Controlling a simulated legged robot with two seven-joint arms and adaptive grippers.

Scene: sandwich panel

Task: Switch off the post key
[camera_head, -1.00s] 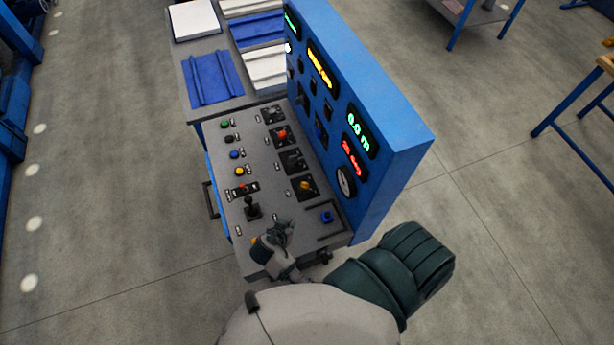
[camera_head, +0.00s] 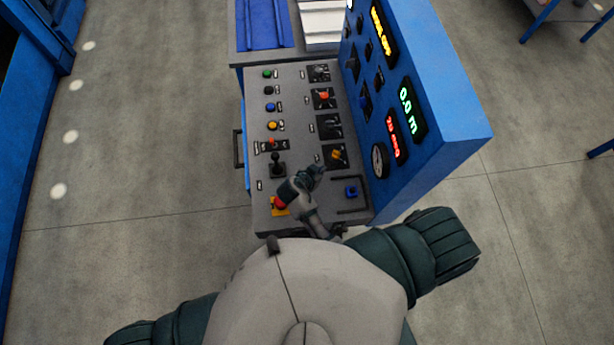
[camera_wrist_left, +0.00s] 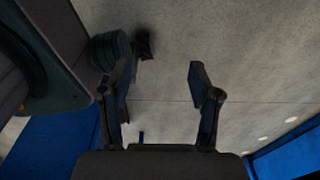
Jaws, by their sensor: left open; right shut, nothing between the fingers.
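The sloped grey control panel (camera_head: 290,87) carries several knobs and switches, with labels too small to read, so I cannot tell which is the post key. An orange-yellow rotary switch (camera_head: 337,154) sits on a black plate at the panel's near right. A blue knob (camera_head: 351,191) sits inside a black bracket nearer to me. My right gripper (camera_head: 316,172) is shut and empty over the near part of the panel, just below and left of the orange-yellow switch; I cannot tell if it touches anything. My left gripper (camera_wrist_left: 167,72) is open and empty, above the floor.
A red button on a yellow base (camera_head: 281,204) lies just left of my right gripper. A black joystick (camera_head: 277,165) stands farther up. The blue upright display panel (camera_head: 437,110) rises on the right, with a dial (camera_head: 380,160). The floor is clear left of the console.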

